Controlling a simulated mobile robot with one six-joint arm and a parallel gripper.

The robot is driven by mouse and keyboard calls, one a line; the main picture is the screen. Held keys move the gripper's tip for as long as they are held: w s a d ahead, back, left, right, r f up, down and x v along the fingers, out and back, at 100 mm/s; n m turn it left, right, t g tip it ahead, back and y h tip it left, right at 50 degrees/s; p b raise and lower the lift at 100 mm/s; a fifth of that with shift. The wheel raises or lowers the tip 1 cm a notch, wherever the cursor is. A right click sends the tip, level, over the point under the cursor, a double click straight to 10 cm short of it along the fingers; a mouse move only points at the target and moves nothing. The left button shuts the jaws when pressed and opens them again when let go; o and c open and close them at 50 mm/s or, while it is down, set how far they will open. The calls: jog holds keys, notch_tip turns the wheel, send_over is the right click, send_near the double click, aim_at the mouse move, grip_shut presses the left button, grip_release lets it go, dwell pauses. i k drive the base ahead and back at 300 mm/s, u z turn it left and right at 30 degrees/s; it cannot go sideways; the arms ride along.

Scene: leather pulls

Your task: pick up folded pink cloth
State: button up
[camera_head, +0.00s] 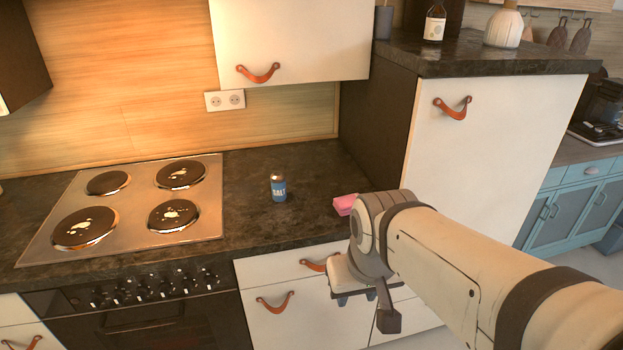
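The folded pink cloth (345,204) lies on the dark countertop, near its front edge. Its right part is hidden behind my arm's wrist. My gripper (362,312) is in front of the counter, below the countertop's edge and near the drawer fronts. It is apart from the cloth in the picture. I see only the back and side of the gripper, and I cannot make out the gap between its fingers.
A blue salt shaker (278,188) stands left of the cloth on the countertop (245,222). A stove (135,205) with several burners is further left. A tall white cabinet (490,150) rises on the right. Leather pulls stick out from the drawers (290,310) below.

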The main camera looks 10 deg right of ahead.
aim_at(344, 205)
jog(key=z, duration=0.05)
jog(key=i, duration=1)
jog(key=u, duration=0.05)
